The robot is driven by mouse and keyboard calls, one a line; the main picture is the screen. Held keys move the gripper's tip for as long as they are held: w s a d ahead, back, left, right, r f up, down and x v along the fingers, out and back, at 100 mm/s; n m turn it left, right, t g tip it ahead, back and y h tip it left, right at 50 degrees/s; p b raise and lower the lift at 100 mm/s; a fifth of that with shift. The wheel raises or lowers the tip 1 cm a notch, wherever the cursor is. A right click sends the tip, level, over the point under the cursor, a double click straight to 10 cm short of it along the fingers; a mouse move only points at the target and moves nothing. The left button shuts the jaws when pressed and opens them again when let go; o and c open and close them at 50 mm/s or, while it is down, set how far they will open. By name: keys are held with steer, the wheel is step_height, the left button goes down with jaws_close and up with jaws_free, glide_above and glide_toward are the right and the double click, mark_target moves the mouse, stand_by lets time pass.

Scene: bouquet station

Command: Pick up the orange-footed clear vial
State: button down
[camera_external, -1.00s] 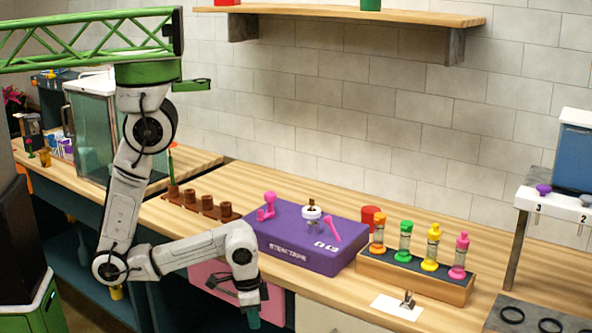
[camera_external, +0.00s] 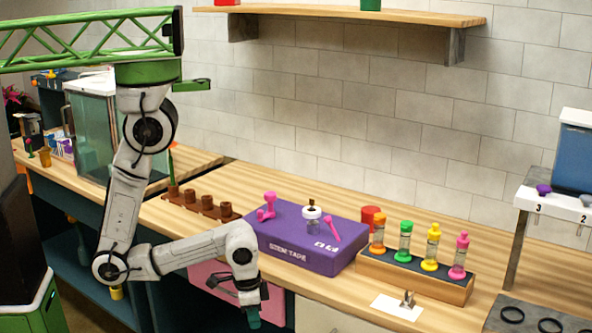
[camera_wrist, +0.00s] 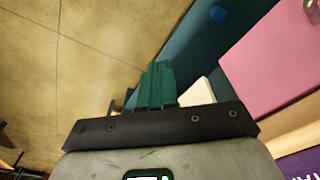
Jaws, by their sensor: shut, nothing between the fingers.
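The orange-footed clear vial (camera_external: 378,236) stands upright at the left end of a row of capped vials in a wooden rack (camera_external: 432,285) with a dark top. It has an orange cap and an orange foot. My gripper (camera_external: 253,318) hangs low in front of the counter, fingers down, well left of the rack and apart from it. In the wrist view its green fingers (camera_wrist: 158,85) are together with nothing between them. The vial is not in the wrist view.
A purple box (camera_external: 300,241) with small pink items sits between my arm and the rack. A red cup (camera_external: 370,216) stands behind the rack's left end. A white card (camera_external: 396,308) lies in front. A pink drawer front (camera_wrist: 270,60) is near my gripper.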

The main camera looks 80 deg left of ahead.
steer(key=c, duration=1.8)
jaws_free()
steer(key=o, duration=1.1)
